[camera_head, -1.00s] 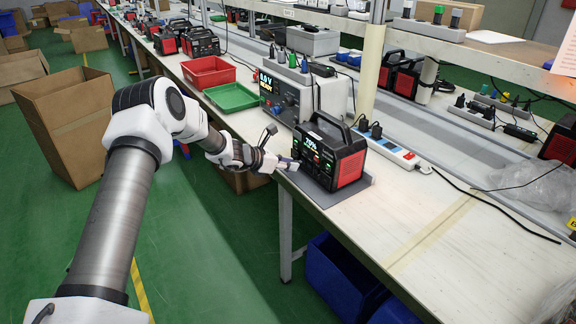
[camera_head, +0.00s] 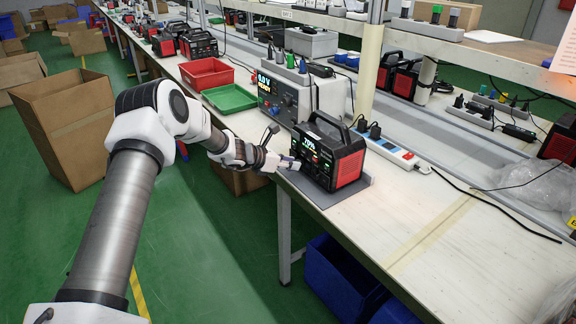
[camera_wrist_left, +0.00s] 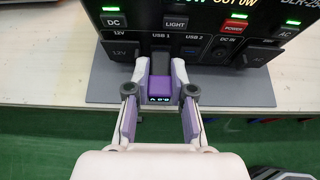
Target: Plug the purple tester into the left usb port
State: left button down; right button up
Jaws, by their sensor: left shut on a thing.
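The black-and-red power station (camera_head: 332,155) stands on a grey mat (camera_head: 345,190) at the table's near edge, its lit panel facing my left arm. In the left wrist view the panel (camera_wrist_left: 222,55) shows the labels USB 1 and USB 2. The purple tester (camera_wrist_left: 160,88), with a small lit display, lies between the fingers of my left gripper (camera_wrist_left: 160,76), which is shut on it. It also shows at the panel in the head view (camera_head: 290,164). The tester's far end meets a dark piece below USB 1; its seating depth is hidden. My right gripper is out of view.
A grey instrument with a lit display (camera_head: 283,102) stands behind the station. A white power strip (camera_head: 390,148) is to its right. Red (camera_head: 207,73) and green (camera_head: 230,97) trays lie farther back. The tabletop to the right is mostly clear.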

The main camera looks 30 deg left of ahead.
pick_arm(q)
jog(key=shift+w+d, duration=0.1)
jog(key=shift+w, duration=0.05)
dwell(0.6)
jog(key=c, duration=0.9)
grip_release()
jog(key=shift+r, duration=0.1)
jog(key=shift+w, duration=0.1)
jog(key=v, duration=1.2)
